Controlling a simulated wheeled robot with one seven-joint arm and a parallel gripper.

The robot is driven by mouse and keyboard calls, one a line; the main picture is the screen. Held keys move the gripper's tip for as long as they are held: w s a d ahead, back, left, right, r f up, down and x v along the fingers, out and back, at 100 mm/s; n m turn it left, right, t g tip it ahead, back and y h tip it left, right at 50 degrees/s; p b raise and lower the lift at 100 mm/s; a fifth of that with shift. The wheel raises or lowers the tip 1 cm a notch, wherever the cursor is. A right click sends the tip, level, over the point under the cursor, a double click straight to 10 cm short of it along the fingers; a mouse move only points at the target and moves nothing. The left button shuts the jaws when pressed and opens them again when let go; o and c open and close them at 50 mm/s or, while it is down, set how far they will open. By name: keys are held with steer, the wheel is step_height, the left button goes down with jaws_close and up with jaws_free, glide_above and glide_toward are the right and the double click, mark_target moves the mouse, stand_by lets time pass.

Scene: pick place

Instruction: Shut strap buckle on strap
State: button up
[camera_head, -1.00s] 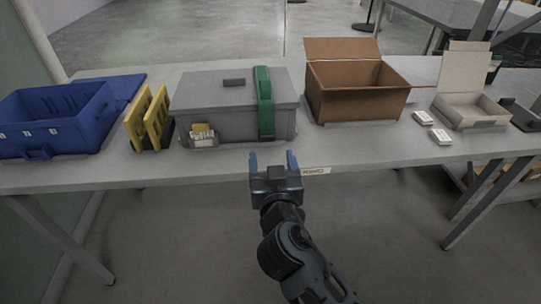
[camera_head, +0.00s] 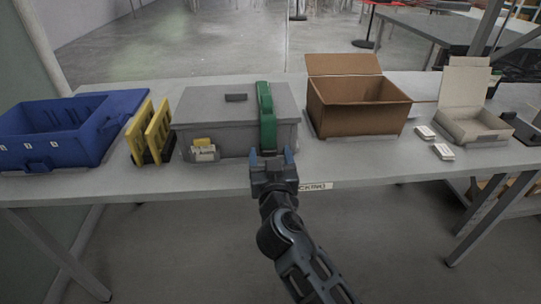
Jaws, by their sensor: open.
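A green strap (camera_head: 266,118) runs over the lid and down the front of a closed grey box (camera_head: 217,112) on the table. The strap's buckle is too small to make out, and the strap's lower end is close behind my gripper in the picture. My gripper (camera_head: 271,155) has its two blue fingertips apart and nothing between them. It is at the table's front edge, just in front of the strap's lower end. I cannot tell whether it touches the strap.
A blue crate (camera_head: 62,152) and yellow-black holders (camera_head: 151,134) stand left of the grey box. An open cardboard box (camera_head: 356,121), small white boxes (camera_head: 442,152) and an open white carton (camera_head: 470,128) stand to the right. The front strip of the table (camera_head: 110,184) is clear.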

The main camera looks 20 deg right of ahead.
steer(key=shift+c, duration=0.5)
steer(key=c, duration=1)
steer(key=r+g+p, duration=0.1)
steer(key=p, duration=0.2)
steer(key=shift+w+d+r+p, duration=0.1)
steer(key=shift+w+p, duration=0.05)
steer(key=shift+p, duration=0.2)
steer(key=p, duration=0.2)
steer(key=g+p, duration=0.1)
steer(key=p, duration=0.1)
steer(key=shift+w+r+y, duration=0.2)
steer(key=shift+w+y, duration=0.05)
steer(key=shift+y, duration=0.15)
steer(key=shift+d+g+p, duration=0.1)
steer(key=shift+g+p, duration=0.2)
steer(key=shift+p, duration=0.15)
steer(key=shift+w+f, duration=0.1)
steer(key=shift+f, duration=0.15)
steer(key=o, duration=1.1)
